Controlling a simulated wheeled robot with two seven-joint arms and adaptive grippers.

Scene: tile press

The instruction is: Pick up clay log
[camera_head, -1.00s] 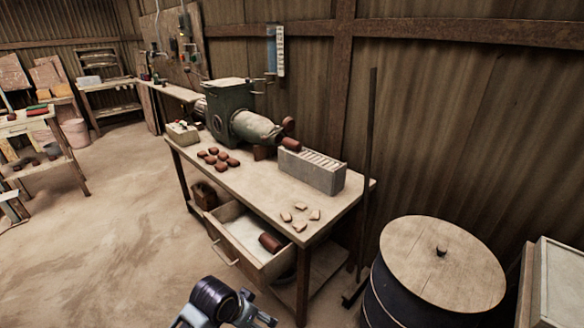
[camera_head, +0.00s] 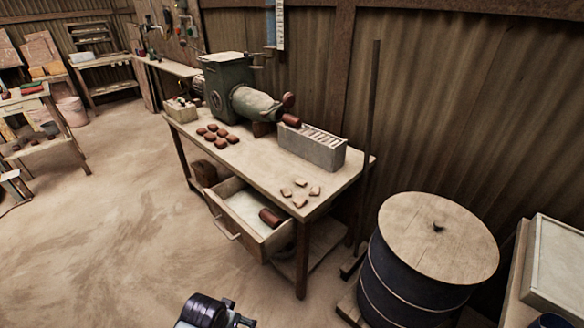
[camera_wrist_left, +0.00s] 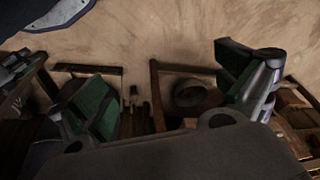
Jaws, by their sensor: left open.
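A dark red-brown clay log (camera_head: 271,218) lies on its side in the open drawer (camera_head: 229,236) under the worktable, near the drawer's right end. Part of my arm, which I take for the left, shows at the bottom edge of the head view, below and apart from the drawer. In the left wrist view my left gripper (camera_wrist_left: 168,95) is open, its green-padded fingers wide apart with nothing between them. The clay log cannot be made out in that view. My right gripper is not in view.
The worktable (camera_head: 245,165) carries a green machine (camera_head: 222,88) with clay at its nozzle, a grey box (camera_head: 312,150), several brown clay pieces and several pale ones. A dark barrel with a wooden lid (camera_head: 437,238) stands to the right. The floor at left is open.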

